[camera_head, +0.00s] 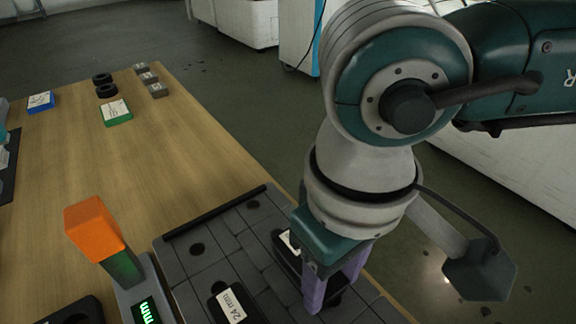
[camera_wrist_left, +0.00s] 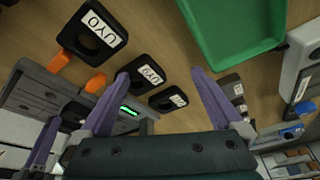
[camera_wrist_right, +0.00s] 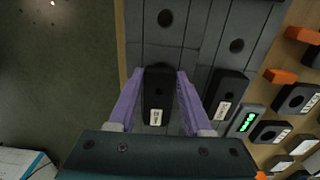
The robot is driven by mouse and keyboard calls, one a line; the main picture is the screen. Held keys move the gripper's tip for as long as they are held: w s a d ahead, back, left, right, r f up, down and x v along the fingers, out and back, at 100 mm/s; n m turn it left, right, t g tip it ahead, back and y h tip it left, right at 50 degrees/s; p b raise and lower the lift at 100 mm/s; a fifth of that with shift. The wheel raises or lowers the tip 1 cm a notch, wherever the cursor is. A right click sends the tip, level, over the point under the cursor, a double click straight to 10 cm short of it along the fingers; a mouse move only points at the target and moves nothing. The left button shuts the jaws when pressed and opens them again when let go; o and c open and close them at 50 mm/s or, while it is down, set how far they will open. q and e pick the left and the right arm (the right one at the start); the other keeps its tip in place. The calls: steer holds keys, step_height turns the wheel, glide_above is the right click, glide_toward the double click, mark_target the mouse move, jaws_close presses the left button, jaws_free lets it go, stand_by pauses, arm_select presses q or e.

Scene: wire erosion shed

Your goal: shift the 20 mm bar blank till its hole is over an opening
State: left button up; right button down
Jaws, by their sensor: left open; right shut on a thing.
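The 20 mm bar blank (camera_wrist_right: 157,88) is a black bar with a white label. It lies on the grey slotted plate (camera_wrist_right: 196,55), between the purple fingers of my right gripper (camera_wrist_right: 161,75), which is shut on it. In the head view my right gripper (camera_head: 330,290) hides most of the blank (camera_head: 287,242). Round dark openings show in the plate beyond and to the right of the blank in the right wrist view. I cannot tell what lies under the blank's hole. The 24 mm bar (camera_head: 238,303) lies beside it. My left gripper (camera_wrist_left: 160,74) is open and empty.
A black rail (camera_head: 215,213) edges the plate. A gauge with a green display (camera_head: 147,308) and an orange-topped block (camera_head: 95,228) stand left of it. Black labelled holders (camera_wrist_left: 95,32) and a green tray (camera_wrist_left: 235,30) show in the left wrist view. The middle of the wooden table (camera_head: 150,165) is clear.

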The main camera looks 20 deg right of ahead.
arm_select(q)
steer(key=shift+f, duration=0.15)
arm_select(e)
steer(key=shift+w, duration=0.1)
arm_select(q)
steer(key=shift+w+f+b, duration=0.1)
steer(key=shift+b, duration=0.2)
arm_select(e)
steer(key=shift+w+a, duration=0.1)
steer(key=shift+w, duration=0.1)
arm_select(q)
steer(key=shift+w+f, duration=0.15)
steer(key=shift+w, duration=0.25)
arm_select(e)
steer(key=shift+w+a, duration=0.2)
steer(key=shift+w, duration=0.45)
steer(key=shift+c, duration=1.2)
jaws_free()
steer(key=shift+s, duration=0.1)
arm_select(q)
steer(key=shift+s, duration=0.1)
arm_select(e)
steer(key=shift+r, duration=0.15)
arm_select(q)
steer(key=shift+r+p, duration=0.35)
steer(key=shift+r, duration=0.1)
arm_select(e)
step_height(320, 180, up, 10)
